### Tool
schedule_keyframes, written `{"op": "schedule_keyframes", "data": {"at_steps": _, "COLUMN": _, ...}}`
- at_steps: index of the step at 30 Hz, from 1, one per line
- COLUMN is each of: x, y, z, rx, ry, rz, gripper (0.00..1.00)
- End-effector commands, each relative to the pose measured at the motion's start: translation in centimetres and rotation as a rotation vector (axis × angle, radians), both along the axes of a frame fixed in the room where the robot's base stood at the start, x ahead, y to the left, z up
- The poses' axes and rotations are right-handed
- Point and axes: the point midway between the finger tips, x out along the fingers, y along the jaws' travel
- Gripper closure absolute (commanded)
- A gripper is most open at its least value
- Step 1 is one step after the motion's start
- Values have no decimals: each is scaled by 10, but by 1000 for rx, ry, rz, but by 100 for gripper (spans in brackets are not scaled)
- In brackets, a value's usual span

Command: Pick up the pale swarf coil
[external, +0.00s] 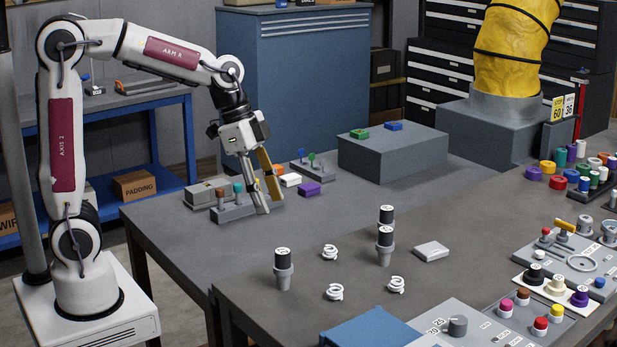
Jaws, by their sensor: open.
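Three pale swarf coils, white and spiral-shaped, lie on the dark grey tabletop at the lower middle. One coil (330,252) is at the back, another coil (334,292) is at the front left, and a third coil (396,284) is at the front right. They look alike. My gripper (270,204) is open and points down near the back left of the table, among small blocks and pegs. It is well apart from all three coils, up and to the left of them. Whether anything is between its fingers is hard to tell.
Black-topped grey holders (283,269) and (385,245) stand beside the coils. A white block (430,251) lies to their right. A blue box (372,328) is at the front edge. A peg block (232,211) stands by my gripper. Control panels and coloured caps crowd the right.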

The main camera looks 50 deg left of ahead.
Motion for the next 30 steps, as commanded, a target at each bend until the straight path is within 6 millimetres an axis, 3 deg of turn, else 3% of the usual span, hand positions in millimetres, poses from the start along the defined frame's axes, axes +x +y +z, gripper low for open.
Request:
{"op": "schedule_keyframes", "data": {"at_steps": 9, "x": 31, "y": -52, "z": -30, "rx": -11, "ry": 11, "rz": -245, "gripper": 58}}
{"op": "schedule_keyframes", "data": {"at_steps": 21, "x": 57, "y": -115, "z": -74, "rx": -41, "ry": 6, "rz": -526, "gripper": 58}}
{"op": "schedule_keyframes", "data": {"at_steps": 30, "x": 62, "y": -131, "z": -86, "rx": -51, "ry": 1, "rz": -596, "gripper": 58}}
